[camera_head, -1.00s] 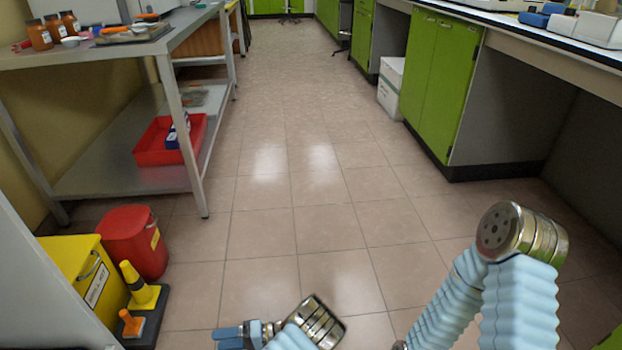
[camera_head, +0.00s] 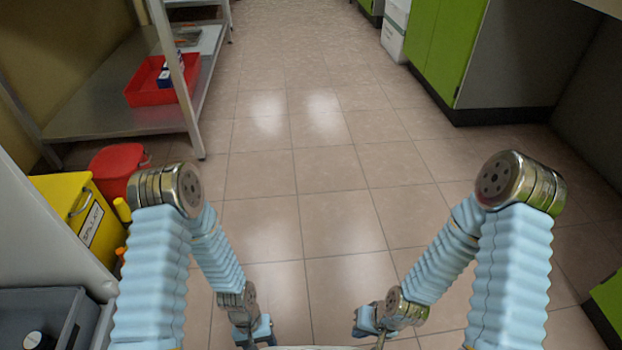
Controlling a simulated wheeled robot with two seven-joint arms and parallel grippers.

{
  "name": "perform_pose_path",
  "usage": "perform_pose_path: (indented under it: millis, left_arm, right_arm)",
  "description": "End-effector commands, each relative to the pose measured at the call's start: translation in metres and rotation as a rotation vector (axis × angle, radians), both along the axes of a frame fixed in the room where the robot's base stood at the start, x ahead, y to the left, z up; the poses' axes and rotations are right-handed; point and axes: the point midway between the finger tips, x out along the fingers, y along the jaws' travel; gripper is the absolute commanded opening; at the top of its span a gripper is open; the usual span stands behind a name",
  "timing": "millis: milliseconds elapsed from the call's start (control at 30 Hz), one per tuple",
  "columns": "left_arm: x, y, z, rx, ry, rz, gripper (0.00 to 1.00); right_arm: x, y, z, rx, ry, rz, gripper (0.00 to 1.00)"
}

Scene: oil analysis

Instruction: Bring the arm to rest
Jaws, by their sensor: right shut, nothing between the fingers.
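Both of my arms are folded, with light blue ribbed sleeves and metal joints. My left arm's elbow joint (camera_head: 168,190) is raised at the left, and its forearm slopes down toward the middle. My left gripper (camera_head: 258,332) is at the bottom edge, partly cut off, so its fingers cannot be read. My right arm's elbow joint (camera_head: 520,182) is raised at the right, roughly mirroring the left. My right gripper (camera_head: 368,324) is low at the bottom edge, shut and empty. Neither gripper touches any object in view.
The tiled floor (camera_head: 310,170) ahead is clear. A metal shelf table (camera_head: 110,118) with a red tray (camera_head: 150,98) stands left. A red bin (camera_head: 112,165) and yellow bin (camera_head: 68,195) stand near my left arm. A grey crate (camera_head: 50,300) is at lower left. Green cabinets (camera_head: 440,50) stand right.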

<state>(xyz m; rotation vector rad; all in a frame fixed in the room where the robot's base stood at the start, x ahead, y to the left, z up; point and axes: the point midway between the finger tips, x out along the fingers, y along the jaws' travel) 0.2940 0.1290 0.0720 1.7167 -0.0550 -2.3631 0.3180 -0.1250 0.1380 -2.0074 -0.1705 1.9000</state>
Motion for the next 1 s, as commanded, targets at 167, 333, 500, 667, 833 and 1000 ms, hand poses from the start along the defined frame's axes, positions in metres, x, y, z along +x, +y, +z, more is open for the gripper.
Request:
perform_pose_path:
  millis: [167, 333, 500, 667, 833, 1000]
  left_arm:
    - [0.015, -0.009, 0.022, -0.117, -0.225, 0.080, 0.56]
    - [0.025, -0.006, 0.063, -0.136, -0.374, 0.107, 0.56]
    - [0.024, -0.007, 0.095, -0.136, -0.368, 0.103, 0.56]
    - [0.023, -0.009, 0.132, -0.138, -0.365, 0.098, 0.56]
    - [0.021, -0.011, 0.181, -0.141, -0.361, 0.094, 0.56]
    - [0.019, -0.012, 0.212, -0.142, -0.358, 0.090, 0.56]
  right_arm:
    - [0.000, 0.001, -0.020, 0.001, -0.001, 0.000, 0.00]
    - [0.000, 0.001, -0.005, 0.002, 0.000, 0.000, 0.00]
    - [-0.001, 0.002, 0.029, 0.003, 0.000, 0.005, 0.00]
    - [-0.002, 0.004, 0.066, 0.004, 0.002, 0.009, 0.00]
    - [-0.004, 0.006, 0.115, 0.006, 0.006, 0.014, 0.00]
    - [-0.005, 0.008, 0.146, 0.007, 0.008, 0.019, 0.00]
